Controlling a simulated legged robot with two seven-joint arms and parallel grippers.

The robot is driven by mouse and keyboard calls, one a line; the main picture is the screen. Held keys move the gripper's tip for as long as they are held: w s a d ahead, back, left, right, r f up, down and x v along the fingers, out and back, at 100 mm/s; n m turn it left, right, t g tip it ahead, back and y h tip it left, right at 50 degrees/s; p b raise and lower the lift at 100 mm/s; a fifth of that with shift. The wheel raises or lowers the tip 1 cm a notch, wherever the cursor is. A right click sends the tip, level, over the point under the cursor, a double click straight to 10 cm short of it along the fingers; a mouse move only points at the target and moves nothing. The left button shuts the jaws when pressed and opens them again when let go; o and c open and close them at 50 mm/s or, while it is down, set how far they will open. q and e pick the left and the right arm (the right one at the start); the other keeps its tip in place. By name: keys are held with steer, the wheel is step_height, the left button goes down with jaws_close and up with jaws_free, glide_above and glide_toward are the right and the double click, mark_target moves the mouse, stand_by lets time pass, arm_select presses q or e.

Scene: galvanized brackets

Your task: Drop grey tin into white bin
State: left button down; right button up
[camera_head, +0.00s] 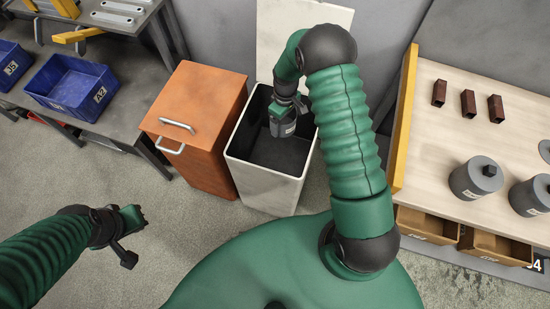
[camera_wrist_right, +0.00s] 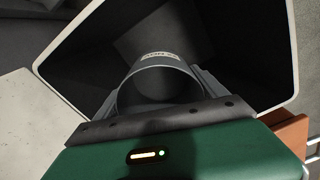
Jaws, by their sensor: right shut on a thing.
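The white bin (camera_head: 262,185) stands upright on the floor with its lid raised against the wall. My right gripper (camera_head: 284,118) is over the bin's opening and is shut on the grey tin (camera_head: 282,129). In the right wrist view the grey tin (camera_wrist_right: 160,82) sits between my right gripper's fingers (camera_wrist_right: 158,80), with the dark inside of the white bin (camera_wrist_right: 290,50) around and beyond it. A pale label shows on the tin. My left gripper (camera_head: 132,235) hangs over bare floor at the lower left; whether its jaws are open is unclear.
An orange-brown cabinet (camera_head: 195,120) with metal handles stands directly left of the bin. Blue crates (camera_head: 70,85) are on a grey bench at the left. A light worktop (camera_head: 440,135) at the right carries dark red blocks and grey cylinders (camera_head: 476,178). Open floor lies at the lower left.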

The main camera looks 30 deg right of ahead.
steer(key=shift+d, duration=0.35)
steer(key=o, duration=1.2)
steer(key=shift+a, duration=0.25)
steer(key=shift+o, duration=1.4)
steer(key=shift+a+r, duration=0.15)
steer(key=shift+a, duration=0.2)
steer(key=shift+o, duration=0.4)
steer(key=shift+a+r, duration=0.15)
steer(key=shift+a, duration=0.2)
steer(key=shift+d+r, duration=0.1)
steer(key=shift+d, duration=0.2)
steer(key=r, duration=0.2)
steer(key=r+p, duration=0.1)
steer(key=r, duration=0.2)
steer(key=shift+w+d+r+p, duration=0.1)
steer(key=shift+d+r+p, duration=0.1)
steer(key=shift+p, duration=0.1)
arm_select(q)
step_height(320, 180, up, 3)
steer(key=shift+d+r+p, duration=0.1)
steer(key=shift+d+p, duration=0.05)
steer(key=shift+p, duration=0.7)
arm_select(e)
step_height(320, 180, up, 11)
steer(key=shift+a, duration=0.45)
